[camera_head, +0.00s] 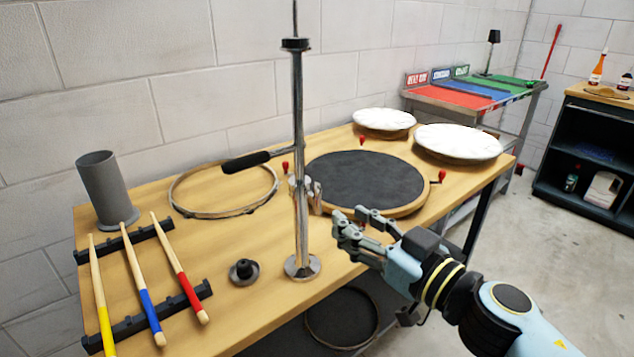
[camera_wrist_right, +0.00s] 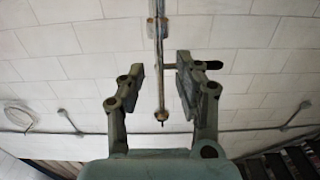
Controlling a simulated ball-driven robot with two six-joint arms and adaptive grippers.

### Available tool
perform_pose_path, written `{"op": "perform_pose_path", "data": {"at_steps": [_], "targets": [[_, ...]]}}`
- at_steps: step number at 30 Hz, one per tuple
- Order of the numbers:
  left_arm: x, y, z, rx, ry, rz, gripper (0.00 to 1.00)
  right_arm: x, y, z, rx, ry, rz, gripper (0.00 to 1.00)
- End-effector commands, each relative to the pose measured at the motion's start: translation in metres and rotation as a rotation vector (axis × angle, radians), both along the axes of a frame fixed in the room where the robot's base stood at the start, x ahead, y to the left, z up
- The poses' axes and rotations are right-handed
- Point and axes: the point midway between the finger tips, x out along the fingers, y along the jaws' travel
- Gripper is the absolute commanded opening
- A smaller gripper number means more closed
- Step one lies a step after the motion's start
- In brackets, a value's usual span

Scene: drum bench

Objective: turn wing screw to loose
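A chrome stand (camera_head: 299,150) rises from a round base on the wooden bench, with a rod ending in a black handle (camera_head: 246,162) on its left. A silver wing-shaped piece at its mid-height clamp, which looks like the wing screw (camera_head: 314,193), faces right. My right gripper (camera_head: 352,216) is open and empty, just right of and a little below it, apart from it. In the right wrist view the open fingers (camera_wrist_right: 160,82) stand either side of the stand's tube (camera_wrist_right: 158,60), which lies beyond them; the wing screw is not clear there. My left gripper is not in view.
A black drum pad (camera_head: 366,178) lies behind the gripper, with red-handled screws around it. White drumheads (camera_head: 458,142), a wooden hoop (camera_head: 190,209), a grey cup (camera_head: 106,189), drumsticks (camera_head: 138,285) on racks and a black knob (camera_head: 244,271) share the bench (camera_head: 262,308).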

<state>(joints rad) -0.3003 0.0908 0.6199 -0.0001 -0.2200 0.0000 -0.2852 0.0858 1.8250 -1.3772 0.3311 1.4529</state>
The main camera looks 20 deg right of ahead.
Motion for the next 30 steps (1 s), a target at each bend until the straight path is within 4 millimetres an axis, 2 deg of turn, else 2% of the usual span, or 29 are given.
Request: {"op": "perform_pose_path", "data": {"at_steps": [6,12,15,19,27,30], "targets": [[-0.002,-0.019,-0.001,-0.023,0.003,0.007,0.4,0.04,0.014,0.0,0.002,-0.002,-0.002,0.34],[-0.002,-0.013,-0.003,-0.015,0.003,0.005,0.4,0.074,0.027,-0.001,0.0,-0.001,-0.002,0.34],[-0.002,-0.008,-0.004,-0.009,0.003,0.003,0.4,0.085,0.031,-0.002,0.002,0.001,-0.002,0.34],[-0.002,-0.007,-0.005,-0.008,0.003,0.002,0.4,0.092,0.033,-0.002,0.0,0.0,-0.002,0.34],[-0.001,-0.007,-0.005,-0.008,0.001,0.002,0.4,0.093,0.033,-0.002,0.001,0.001,-0.002,0.34],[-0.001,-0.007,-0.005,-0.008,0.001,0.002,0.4,0.093,0.033,-0.002,0.001,0.001,-0.002,0.21]]}}
